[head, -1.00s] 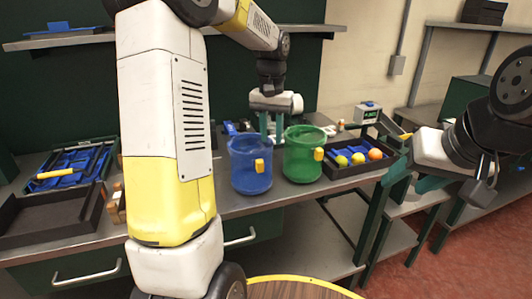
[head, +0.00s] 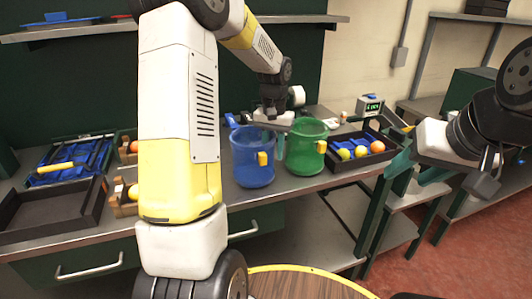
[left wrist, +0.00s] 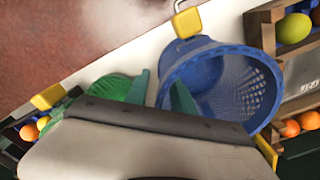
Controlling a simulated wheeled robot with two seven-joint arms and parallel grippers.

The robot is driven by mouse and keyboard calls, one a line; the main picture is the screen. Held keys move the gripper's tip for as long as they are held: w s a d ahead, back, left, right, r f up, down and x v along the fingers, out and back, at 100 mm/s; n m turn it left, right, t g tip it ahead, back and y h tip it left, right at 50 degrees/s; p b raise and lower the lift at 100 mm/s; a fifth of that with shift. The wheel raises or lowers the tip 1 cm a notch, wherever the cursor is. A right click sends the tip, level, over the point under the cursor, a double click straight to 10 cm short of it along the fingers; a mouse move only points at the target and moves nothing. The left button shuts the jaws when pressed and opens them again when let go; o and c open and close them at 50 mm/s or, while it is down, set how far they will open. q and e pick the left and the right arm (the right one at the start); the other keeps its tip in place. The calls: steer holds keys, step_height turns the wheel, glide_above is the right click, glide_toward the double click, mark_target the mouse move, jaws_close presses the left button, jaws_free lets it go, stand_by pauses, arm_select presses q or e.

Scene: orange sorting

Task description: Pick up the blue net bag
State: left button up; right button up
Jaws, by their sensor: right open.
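The blue net bag (head: 253,165) stands upright on the bench, with a yellow tab on its front. The green net bag (head: 306,155) stands close to its right. My left gripper (head: 277,143) points down at the blue bag's right rim, beside the green bag. In the left wrist view the blue bag (left wrist: 235,90) is open towards the camera. There the two teal fingers of my left gripper (left wrist: 162,93) are apart, with the blue rim appearing between them; contact cannot be told. My right gripper (head: 415,172) is open and empty at the right, away from the bags.
A dark tray (head: 345,168) with oranges and other fruit is right of the green bag. At the left are an empty dark tray (head: 45,228), a blue-lined tray (head: 70,150) and wooden boxes with fruit. A round table edge (head: 300,272) is in front.

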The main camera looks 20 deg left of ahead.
arm_select(q)
jaws_close()
stand_by(1.3)
